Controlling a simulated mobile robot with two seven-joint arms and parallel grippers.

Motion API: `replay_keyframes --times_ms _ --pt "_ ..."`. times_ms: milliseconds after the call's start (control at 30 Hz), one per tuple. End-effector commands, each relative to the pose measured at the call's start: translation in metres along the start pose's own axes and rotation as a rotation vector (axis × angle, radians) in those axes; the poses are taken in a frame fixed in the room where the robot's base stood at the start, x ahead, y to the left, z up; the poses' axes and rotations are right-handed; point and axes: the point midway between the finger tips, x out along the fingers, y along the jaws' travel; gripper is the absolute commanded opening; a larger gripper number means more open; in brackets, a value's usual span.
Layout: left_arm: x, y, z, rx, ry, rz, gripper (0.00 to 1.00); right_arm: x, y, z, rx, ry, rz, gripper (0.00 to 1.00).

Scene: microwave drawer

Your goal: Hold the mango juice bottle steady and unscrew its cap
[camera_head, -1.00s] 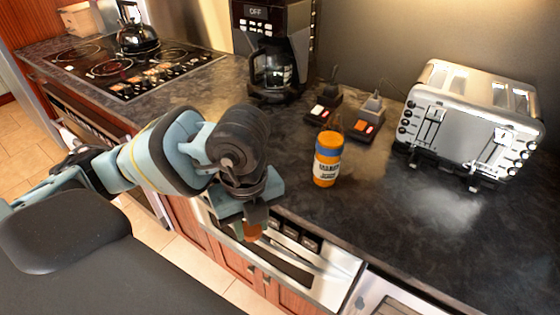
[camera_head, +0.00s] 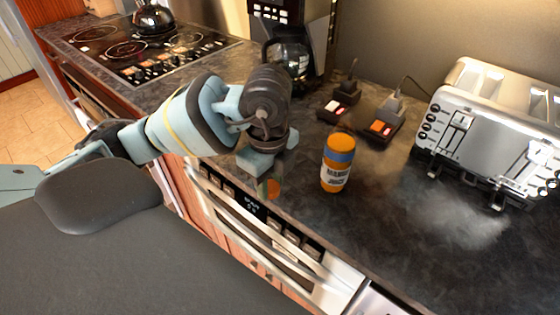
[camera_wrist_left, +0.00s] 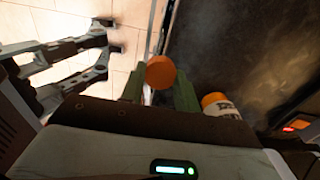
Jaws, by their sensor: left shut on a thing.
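The mango juice bottle (camera_head: 337,172) stands upright on the dark countertop, with an orange body, a blue band and a white label. Its upper part also shows in the left wrist view (camera_wrist_left: 220,106), right of the fingers. My left gripper (camera_head: 269,188) is left of the bottle, apart from it, near the counter's front edge. In the left wrist view its green fingers (camera_wrist_left: 160,92) are shut on a round orange piece that looks like the cap (camera_wrist_left: 160,71). The bottle's top is too small to read clearly.
A silver toaster (camera_head: 490,128) stands right of the bottle. Two small dark devices with lit switches (camera_head: 360,112) are behind it. A coffee maker (camera_head: 290,40) is at the back, a stove with a kettle (camera_head: 152,18) at back left. The counter in front of the toaster is clear.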

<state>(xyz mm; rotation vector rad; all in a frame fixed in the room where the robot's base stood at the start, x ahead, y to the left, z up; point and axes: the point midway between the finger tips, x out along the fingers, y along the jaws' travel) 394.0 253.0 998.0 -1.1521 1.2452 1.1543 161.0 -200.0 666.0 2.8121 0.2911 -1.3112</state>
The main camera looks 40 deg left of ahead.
Motion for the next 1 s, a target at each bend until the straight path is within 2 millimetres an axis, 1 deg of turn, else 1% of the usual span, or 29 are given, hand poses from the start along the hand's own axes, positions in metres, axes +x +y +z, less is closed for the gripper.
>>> replay_keyframes --times_ms 33,200,300,400,500,767,867,1000 --pt "0.001 -0.011 0.006 -0.005 0.000 0.000 0.04 0.001 0.000 0.001 0.001 -0.002 0.000 0.78" --pt "0.004 -0.044 0.026 -0.004 0.001 0.000 0.04 0.001 -0.001 0.004 0.001 -0.006 -0.001 0.78" --pt "0.006 -0.060 0.035 -0.003 0.002 -0.001 0.04 0.002 -0.001 0.005 0.002 -0.008 -0.001 0.78" --pt "0.007 -0.072 0.042 -0.001 0.001 -0.002 0.04 0.002 -0.001 0.006 0.002 -0.010 -0.001 0.78" --pt "0.008 -0.079 0.046 0.001 0.002 -0.002 0.04 0.002 -0.001 0.006 0.002 -0.011 -0.001 0.78" --pt "0.008 -0.082 0.048 0.002 0.001 -0.002 0.04 0.002 -0.001 0.006 0.002 -0.010 -0.002 0.78" --pt "0.009 -0.088 0.052 0.000 0.001 -0.001 0.04 0.002 -0.001 0.007 0.003 -0.011 -0.002 0.78" --pt "0.030 -0.087 0.052 0.002 0.000 0.003 0.04 0.002 -0.001 0.006 0.003 -0.010 -0.002 0.78"
